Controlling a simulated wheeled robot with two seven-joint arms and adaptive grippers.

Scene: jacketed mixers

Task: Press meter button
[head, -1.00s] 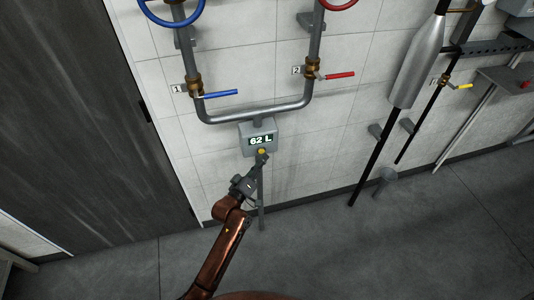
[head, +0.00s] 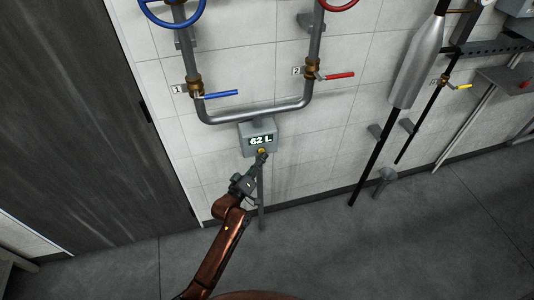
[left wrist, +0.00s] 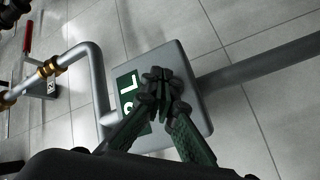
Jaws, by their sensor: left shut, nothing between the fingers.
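The meter (head: 258,134) is a grey box on the pipe below the two valves, and its display reads 62 L. Its yellow button (head: 261,151) shows only in part at the lower edge of the box. My left gripper (head: 261,158) is shut and empty, with its fingertips at the button in the head view. In the left wrist view the shut fingertips (left wrist: 161,84) lie in front of the meter face (left wrist: 185,72) and cover part of the display. The button is hidden there, and I cannot tell whether the tips touch it. My right gripper is not in view.
Above the meter are a blue-lever valve (head: 220,94) marked 1 and a red-lever valve (head: 339,75) marked 2 on grey pipes. A thin pipe runs down below the meter. A silver cylinder (head: 413,75) stands to the right. The floor is clear around my arm.

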